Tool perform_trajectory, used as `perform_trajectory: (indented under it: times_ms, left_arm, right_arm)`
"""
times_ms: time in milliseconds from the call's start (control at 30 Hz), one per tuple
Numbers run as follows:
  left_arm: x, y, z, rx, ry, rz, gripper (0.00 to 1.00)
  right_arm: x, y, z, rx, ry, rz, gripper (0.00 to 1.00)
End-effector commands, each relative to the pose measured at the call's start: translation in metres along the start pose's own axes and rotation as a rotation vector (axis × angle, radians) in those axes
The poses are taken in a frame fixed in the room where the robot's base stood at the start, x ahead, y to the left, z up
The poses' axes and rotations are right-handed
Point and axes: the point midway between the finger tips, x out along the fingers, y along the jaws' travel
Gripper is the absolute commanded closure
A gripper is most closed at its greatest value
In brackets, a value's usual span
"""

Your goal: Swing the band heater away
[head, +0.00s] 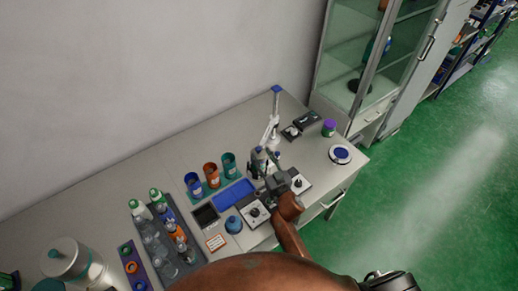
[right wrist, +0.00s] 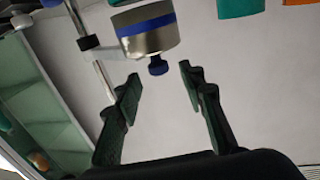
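In the right wrist view, the band heater (right wrist: 150,38) is a short silver cylinder with a blue band around it, held by a dark clamp on a thin metal rod (right wrist: 104,82). My left gripper is not in view.
Blue, orange and teal cups (head: 211,174) and a blue tray (head: 233,193) stand left of the stand. A grey rack (head: 166,228) holds several bottles. A purple-capped jar (head: 328,128) and a round blue-rimmed dish (head: 340,154) are at the right. A glass cabinet (head: 350,60) stands behind.

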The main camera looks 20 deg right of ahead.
Motion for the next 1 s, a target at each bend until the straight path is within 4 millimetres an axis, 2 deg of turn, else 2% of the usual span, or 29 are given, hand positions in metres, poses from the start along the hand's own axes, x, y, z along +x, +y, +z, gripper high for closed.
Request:
perform_trajectory:
  times_ms: [100, 300, 667, 1000]
  left_arm:
    - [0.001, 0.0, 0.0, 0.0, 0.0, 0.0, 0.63]
    - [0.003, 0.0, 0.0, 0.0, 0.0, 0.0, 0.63]
    - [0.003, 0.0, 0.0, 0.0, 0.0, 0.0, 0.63]
    - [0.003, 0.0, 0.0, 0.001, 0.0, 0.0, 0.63]
  right_arm:
    - [0.02, 0.0, 0.0, 0.001, 0.001, 0.001, 0.63]
    - [0.041, 0.001, 0.0, 0.001, -0.001, 0.002, 0.63]
    - [0.045, 0.001, 0.001, 0.001, -0.002, 0.002, 0.64]
    - [0.044, 0.001, 0.001, 0.001, -0.001, 0.002, 0.87]
